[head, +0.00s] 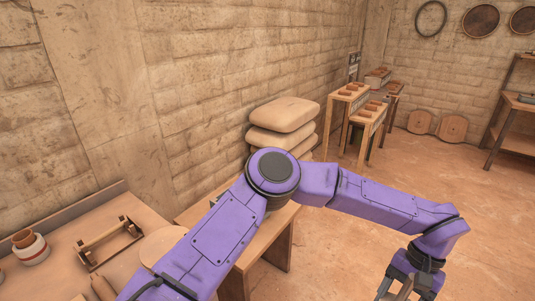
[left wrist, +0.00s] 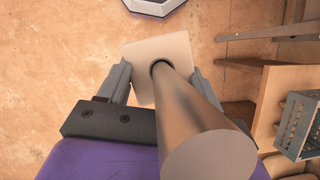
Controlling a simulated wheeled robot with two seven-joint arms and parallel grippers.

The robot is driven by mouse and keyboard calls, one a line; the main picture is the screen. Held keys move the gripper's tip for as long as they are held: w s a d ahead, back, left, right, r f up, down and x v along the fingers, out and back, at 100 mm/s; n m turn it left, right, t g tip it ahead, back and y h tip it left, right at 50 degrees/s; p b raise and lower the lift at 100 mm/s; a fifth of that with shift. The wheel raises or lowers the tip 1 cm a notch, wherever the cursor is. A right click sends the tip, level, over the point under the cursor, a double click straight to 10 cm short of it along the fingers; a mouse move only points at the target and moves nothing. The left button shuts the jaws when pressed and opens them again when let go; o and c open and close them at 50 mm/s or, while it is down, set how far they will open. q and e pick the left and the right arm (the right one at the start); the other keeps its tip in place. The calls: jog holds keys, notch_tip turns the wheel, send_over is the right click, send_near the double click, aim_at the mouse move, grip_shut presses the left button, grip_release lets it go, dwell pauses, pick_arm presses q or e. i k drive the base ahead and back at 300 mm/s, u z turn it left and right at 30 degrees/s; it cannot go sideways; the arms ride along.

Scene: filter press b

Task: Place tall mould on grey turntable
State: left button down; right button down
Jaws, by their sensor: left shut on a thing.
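My left gripper (head: 400,290) hangs low at the bottom right of the head view, clear of the tables. In the left wrist view my left gripper (left wrist: 160,75) is shut on the tall mould (left wrist: 195,115), a grey-brown cylinder with a flat round end towards the camera. A pale square plate (left wrist: 148,55) sits around or behind its far end, between the fingers. In the head view the mould is not clearly visible. I cannot make out a grey turntable in either view. My right gripper is not in view.
A workbench (head: 60,265) at lower left holds a wooden frame (head: 108,243), a small pot (head: 28,245) and a pale round disc (head: 160,243). Stacked sacks (head: 283,115) and small wooden stands (head: 345,105) stand by the wall. A grey crate (left wrist: 298,125) shows in the wrist view. Open floor (head: 350,240) lies right.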

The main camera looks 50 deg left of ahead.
aim_at(166, 246)
jog(key=u, duration=0.35)
jog(key=i, duration=0.2)
jog(key=u, duration=1.95)
